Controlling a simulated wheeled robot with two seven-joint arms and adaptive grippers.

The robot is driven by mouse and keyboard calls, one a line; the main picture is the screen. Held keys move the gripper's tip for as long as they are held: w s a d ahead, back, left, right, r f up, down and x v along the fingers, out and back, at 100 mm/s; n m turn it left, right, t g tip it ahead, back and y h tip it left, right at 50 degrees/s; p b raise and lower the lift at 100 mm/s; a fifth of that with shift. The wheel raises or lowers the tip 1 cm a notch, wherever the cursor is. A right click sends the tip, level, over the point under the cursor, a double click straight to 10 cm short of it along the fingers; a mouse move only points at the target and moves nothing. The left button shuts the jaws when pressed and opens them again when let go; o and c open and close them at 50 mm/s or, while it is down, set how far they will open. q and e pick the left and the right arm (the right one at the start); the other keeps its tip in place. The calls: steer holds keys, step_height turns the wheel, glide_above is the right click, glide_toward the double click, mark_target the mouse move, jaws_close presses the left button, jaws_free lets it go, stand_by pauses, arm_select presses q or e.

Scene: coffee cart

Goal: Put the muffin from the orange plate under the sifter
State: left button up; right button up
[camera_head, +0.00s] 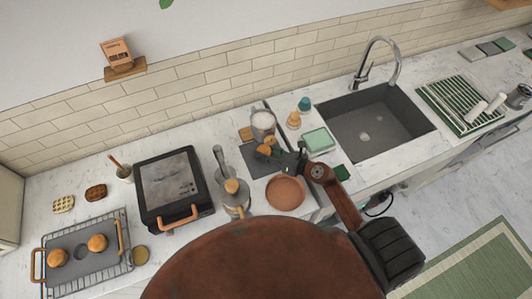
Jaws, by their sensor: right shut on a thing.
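My right gripper (280,154) reaches in from the lower right and is shut on a small golden-brown muffin (265,148). It holds the muffin over the dark mat (252,166), just in front of the sifter (263,120). The sifter is a round grey container with white powder in it, at the back of the counter. I cannot tell the muffin's exact height over the mat. The orange plate (285,193) is empty, in front of the gripper. My left gripper is not in view.
A grey jar with a wooden knob (236,196) stands left of the plate. A dark press (172,188) and a rack with buns (82,252) are farther left. A green box (318,141) and the sink (374,125) lie to the right.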

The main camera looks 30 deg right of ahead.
steer(key=shift+f, duration=0.15)
steer(key=o, duration=0.9)
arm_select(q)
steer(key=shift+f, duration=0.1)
arm_select(e)
steer(key=o, duration=0.3)
steer(key=shift+o, duration=0.2)
steer(key=shift+s+d+r, duration=0.15)
steer(key=shift+s+r, duration=0.05)
steer(key=shift+r, duration=0.05)
steer(key=b+v, duration=0.1)
steer(key=v, duration=0.9)
steer(key=shift+s+d, duration=0.1)
steer(key=shift+s, duration=0.1)
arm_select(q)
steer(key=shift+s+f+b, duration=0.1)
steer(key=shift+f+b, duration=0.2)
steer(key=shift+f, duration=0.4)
arm_select(e)
steer(key=shift+s+d+r, duration=0.25)
steer(key=shift+s, duration=0.15)
